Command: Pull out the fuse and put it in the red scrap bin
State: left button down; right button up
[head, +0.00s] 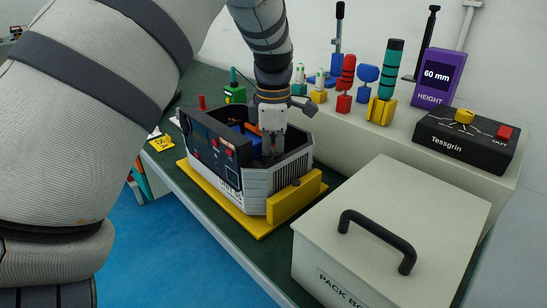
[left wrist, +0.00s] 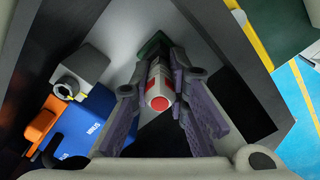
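The fuse (left wrist: 160,88), a white cylinder with red bands and a red end, stands inside the open grey housing (head: 290,163). My left gripper (head: 270,150) reaches down into this housing from above. In the left wrist view its two fingers (left wrist: 162,80) lie on either side of the fuse, very close to it. I cannot tell whether both fingers press on it. The fuse's far end is at a dark green part (left wrist: 153,44). In the head view the fuse is hidden. No red scrap bin shows in either view, and my right gripper is not in view.
The housing sits on a yellow base (head: 240,219) on a dark green bench. A blue block (left wrist: 85,130) and an orange part (left wrist: 42,124) are inside it. A lidded pack box (head: 390,230) stands close right. Tools and a Tessgrin box (head: 455,145) stand behind.

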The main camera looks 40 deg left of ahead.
aim_at(274, 146)
pick_arm(q)
jog(key=shift+r, duration=0.75)
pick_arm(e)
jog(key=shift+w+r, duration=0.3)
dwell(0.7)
pick_arm(q)
jog(key=shift+r+p, duration=0.55)
jog(key=shift+r, duration=1)
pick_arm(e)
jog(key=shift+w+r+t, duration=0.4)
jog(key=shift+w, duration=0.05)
